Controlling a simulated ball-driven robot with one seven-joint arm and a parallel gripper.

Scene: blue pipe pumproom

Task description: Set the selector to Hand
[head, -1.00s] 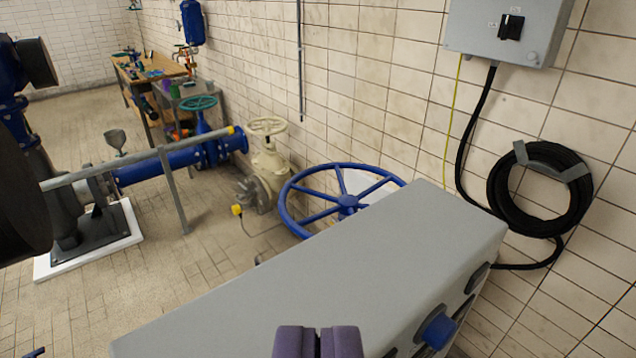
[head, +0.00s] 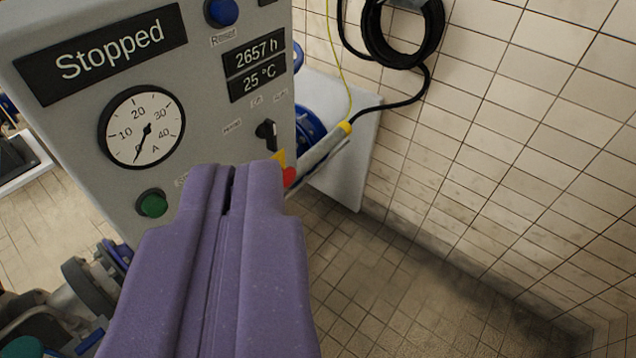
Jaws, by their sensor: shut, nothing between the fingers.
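The selector (head: 266,134) is a small black rotary knob on the right part of a grey control panel (head: 200,120). Small labels surround it: one at its left that seems to read Hand, one above that seems to read Off, and a blurred one at upper right. The knob looks roughly upright, but its exact setting is hard to tell. My purple gripper (head: 233,172) is shut and empty, in front of the panel, with its tips just below and left of the selector in the picture. It hides the panel's lower middle.
The panel has a "Stopped" display (head: 115,54), an ammeter (head: 142,128), a blue Reset button (head: 221,11), a green button (head: 152,204) and a partly hidden red button (head: 289,177). A tiled wall (head: 480,130) with coiled black cable (head: 402,30) stands at right. The floor (head: 400,290) is clear there.

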